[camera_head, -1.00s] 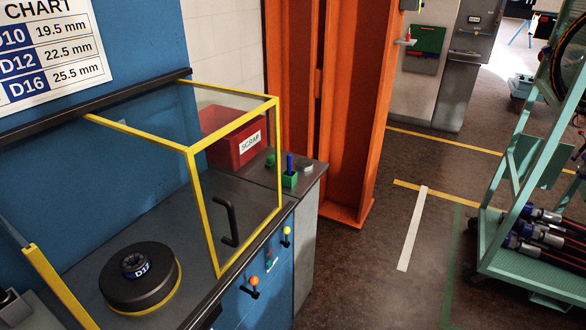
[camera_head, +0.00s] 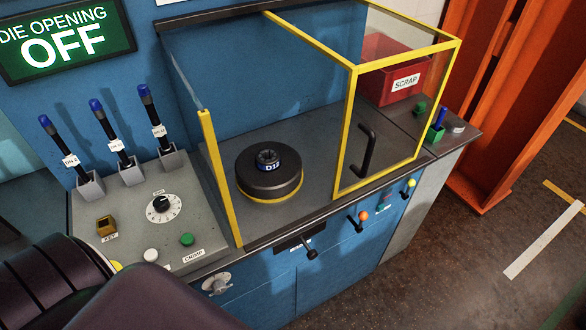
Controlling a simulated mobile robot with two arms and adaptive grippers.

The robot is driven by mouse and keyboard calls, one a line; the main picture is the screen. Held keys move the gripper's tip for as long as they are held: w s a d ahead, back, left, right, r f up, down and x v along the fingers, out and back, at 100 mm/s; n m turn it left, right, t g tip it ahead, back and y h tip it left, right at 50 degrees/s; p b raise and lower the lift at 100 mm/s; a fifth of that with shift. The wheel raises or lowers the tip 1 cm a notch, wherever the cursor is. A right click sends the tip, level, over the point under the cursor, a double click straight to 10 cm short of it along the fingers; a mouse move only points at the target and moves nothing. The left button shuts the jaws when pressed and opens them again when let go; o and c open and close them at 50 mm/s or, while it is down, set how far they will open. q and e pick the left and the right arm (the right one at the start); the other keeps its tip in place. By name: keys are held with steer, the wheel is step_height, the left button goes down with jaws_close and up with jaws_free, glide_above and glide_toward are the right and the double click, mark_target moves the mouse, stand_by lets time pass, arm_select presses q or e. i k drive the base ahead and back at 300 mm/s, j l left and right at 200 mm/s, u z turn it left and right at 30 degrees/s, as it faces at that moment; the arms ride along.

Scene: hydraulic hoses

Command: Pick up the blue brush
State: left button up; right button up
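A small upright blue item (camera_head: 439,115), which may be the blue brush, stands in a green holder (camera_head: 434,134) on the dark counter's right end. It is too small to make out bristles. Several blue-topped black tools, one of them at the right end of a row (camera_head: 146,98), stand in grey sockets on the control panel at left; I cannot tell whether they are brushes. Neither gripper is in view. A large dark rounded shape, apparently part of my arm, fills the lower left corner.
A yellow-framed clear guard (camera_head: 350,125) stands around the black D12 die head (camera_head: 268,172). A red SCRAP bin (camera_head: 393,72) is behind it. The control panel (camera_head: 185,225) has a dial and buttons. An orange column (camera_head: 495,130) rises at right, with open floor before it.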

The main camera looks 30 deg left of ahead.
mark_target(444, 109)
steer(key=u, duration=0.3)
steer(key=i+l+u, duration=0.4)
steer(key=l+u, duration=0.2)
steer(key=i+l+u, duration=0.1)
steer(key=l+u, duration=0.2)
